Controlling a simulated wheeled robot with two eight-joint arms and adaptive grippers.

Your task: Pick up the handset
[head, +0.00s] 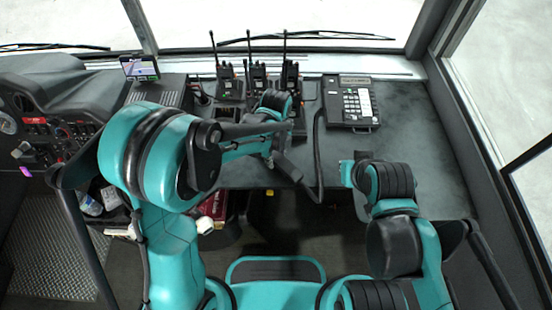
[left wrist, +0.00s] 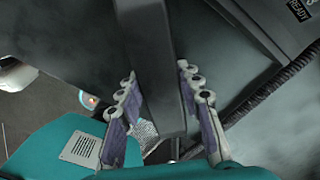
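The handset (head: 288,168) is a dark bar held above the front of the grey desk, away from its phone. The desk phone (head: 352,102) has a light keypad and stands at the right of the desk. A dark cord (head: 319,150) runs down from it towards the handset. My left gripper (head: 273,160) is at the handset. In the left wrist view the handset (left wrist: 160,75) lies lengthwise between the fingers of my left gripper (left wrist: 164,105); finger contact is partly hidden. My right arm is folded at the right, and its fingers do not show clearly.
Several radios with antennas (head: 228,82) stand in chargers behind my left wrist. A small screen (head: 140,68) and the dashboard (head: 45,120) are at the left. The desk surface (head: 415,120) right of the phone is clear. The windscreen bounds the desk behind.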

